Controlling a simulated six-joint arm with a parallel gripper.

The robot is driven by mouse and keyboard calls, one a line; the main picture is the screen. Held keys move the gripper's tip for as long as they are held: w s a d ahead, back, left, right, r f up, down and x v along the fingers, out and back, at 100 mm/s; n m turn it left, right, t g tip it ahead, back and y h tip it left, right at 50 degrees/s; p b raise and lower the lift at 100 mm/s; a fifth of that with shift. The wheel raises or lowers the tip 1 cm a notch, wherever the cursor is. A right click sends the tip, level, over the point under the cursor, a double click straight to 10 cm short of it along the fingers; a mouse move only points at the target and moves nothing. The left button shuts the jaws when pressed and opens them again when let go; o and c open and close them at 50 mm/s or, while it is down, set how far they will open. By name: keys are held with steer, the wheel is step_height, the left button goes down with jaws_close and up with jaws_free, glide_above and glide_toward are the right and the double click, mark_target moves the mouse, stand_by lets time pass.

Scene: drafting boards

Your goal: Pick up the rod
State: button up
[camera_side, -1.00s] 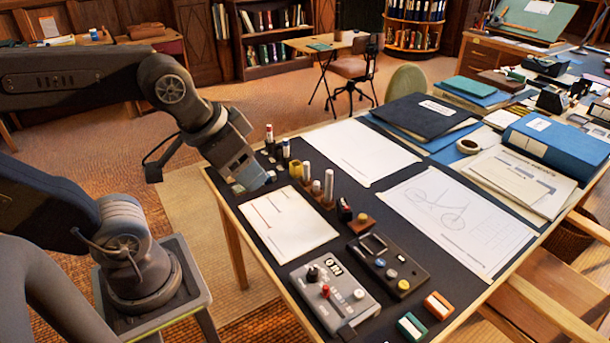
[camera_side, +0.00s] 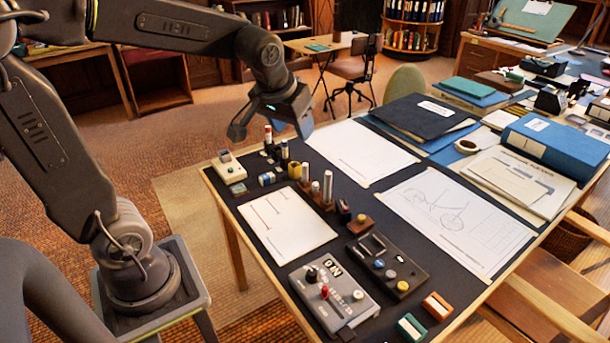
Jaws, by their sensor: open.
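Pale metallic rods stand upright in a wooden holder (camera_side: 321,203) on the dark-topped table. One rod (camera_side: 328,187) is at the front right of the holder, and another rod (camera_side: 306,172) is behind it to the left. I cannot tell which is the task's rod. My gripper (camera_side: 268,130) is open and looks empty. In the picture it is above and to the left of the rods, over the table's far-left part, and apart from them. Its fingers are partly hard to make out.
Red-topped and dark cylinders (camera_side: 285,150) stand below my gripper. A small cream device (camera_side: 228,167) sits at the left corner. Nearby are a yellow ring (camera_side: 294,170), a white sheet (camera_side: 272,222), a grey control box (camera_side: 338,292) and a dark panel (camera_side: 388,264).

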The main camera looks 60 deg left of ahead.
steer(key=w+a+f+n, duration=0.2)
steer(key=w+a+f, duration=0.1)
steer(key=w+a, duration=0.3)
steer(key=n+g+y, duration=0.2)
steer(key=n, duration=0.2)
glide_toward(305, 164)
steer(key=x, duration=0.4)
steer(key=shift+w+f, duration=0.2)
steer(key=shift+s+x, duration=0.1)
steer(key=shift+x, duration=1.4)
steer(key=shift+s+x, duration=0.15)
steer(key=shift+x, duration=1.3)
steer(key=shift+f, duration=0.1)
jaws_close()
